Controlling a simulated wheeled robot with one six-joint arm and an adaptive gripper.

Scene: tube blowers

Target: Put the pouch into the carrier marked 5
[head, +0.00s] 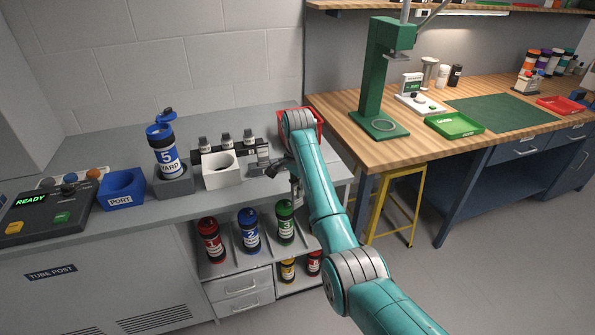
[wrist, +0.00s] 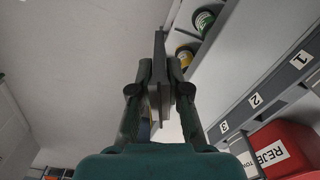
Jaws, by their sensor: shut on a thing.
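The carrier marked 5 (head: 167,158) is a blue tube labelled WARD. It stands upright in a grey block on the left counter, its dark-blue cap (head: 165,114) swung up at the top. My gripper (head: 276,168) is over the counter to the right of this carrier, apart from it and partly hidden by my arm. In the wrist view my gripper (wrist: 159,88) is shut on a thin dark flat thing (wrist: 158,68), seen edge-on, which seems to be the pouch. Its face and label are hidden. The carrier's inside cannot be made out.
A blue PORT box (head: 122,188) and console (head: 48,212) are left. A red REJECT bin (wrist: 277,148) is near my gripper. Several capped carriers stand on the shelf below.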

